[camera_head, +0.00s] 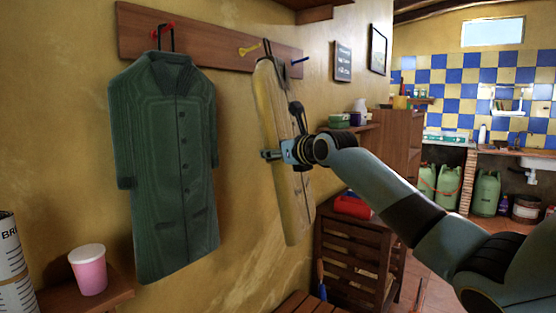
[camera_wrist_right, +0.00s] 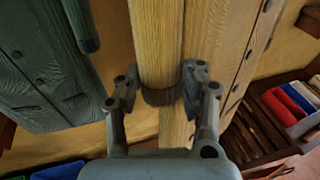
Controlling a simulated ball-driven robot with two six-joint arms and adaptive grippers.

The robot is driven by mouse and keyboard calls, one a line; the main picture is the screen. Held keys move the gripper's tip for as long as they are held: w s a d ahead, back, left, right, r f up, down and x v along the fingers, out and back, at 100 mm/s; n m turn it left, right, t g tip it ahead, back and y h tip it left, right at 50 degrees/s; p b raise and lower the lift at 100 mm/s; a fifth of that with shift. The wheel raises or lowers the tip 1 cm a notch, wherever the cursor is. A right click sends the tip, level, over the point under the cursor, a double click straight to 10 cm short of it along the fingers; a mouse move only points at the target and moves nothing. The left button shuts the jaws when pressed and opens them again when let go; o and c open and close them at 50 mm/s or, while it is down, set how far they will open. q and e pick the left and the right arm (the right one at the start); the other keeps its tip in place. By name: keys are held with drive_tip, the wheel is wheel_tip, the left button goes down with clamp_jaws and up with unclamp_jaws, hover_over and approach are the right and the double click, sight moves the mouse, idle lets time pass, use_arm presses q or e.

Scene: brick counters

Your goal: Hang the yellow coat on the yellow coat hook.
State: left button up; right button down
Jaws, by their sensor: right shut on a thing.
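The yellow coat (camera_head: 270,100) is seen nearly edge-on in the head view, upright and close to the wall rack. A dark hanger loop (camera_head: 267,47) rises from its top. The yellow coat hook (camera_head: 248,50) is on the rack, just left of that loop; I cannot tell whether they touch. My right gripper (camera_head: 275,154) is shut on the coat around mid-height. In the right wrist view, its fingers (camera_wrist_right: 161,88) close around the wood-grained yellow sleeve (camera_wrist_right: 158,40), with the coat body (camera_wrist_right: 225,45) beside it. My left gripper is not in view.
A green coat (camera_head: 170,160) hangs from the red hook (camera_head: 166,29) at left. A blue hook (camera_head: 300,60) is on the rack's right. A pink cup (camera_head: 88,270) stands on a low shelf. A slatted wooden cabinet (camera_head: 350,260) is below right.

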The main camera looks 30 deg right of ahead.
drive_tip(key=shift+w+a+f+b, duration=0.15)
drive_tip(key=shift+w+a+b, duration=0.25)
drive_tip(key=shift+w, duration=0.45)
drive_tip(key=shift+w+a+f+b, duration=0.15)
drive_tip(key=shift+w+b, duration=0.4)
drive_tip(key=shift+w, duration=0.35)
drive_tip(key=shift+w+a+f+b, duration=0.15)
drive_tip(key=shift+w+a+b, duration=0.25)
drive_tip(key=shift+w, duration=0.45)
drive_tip(key=shift+f, duration=0.1)
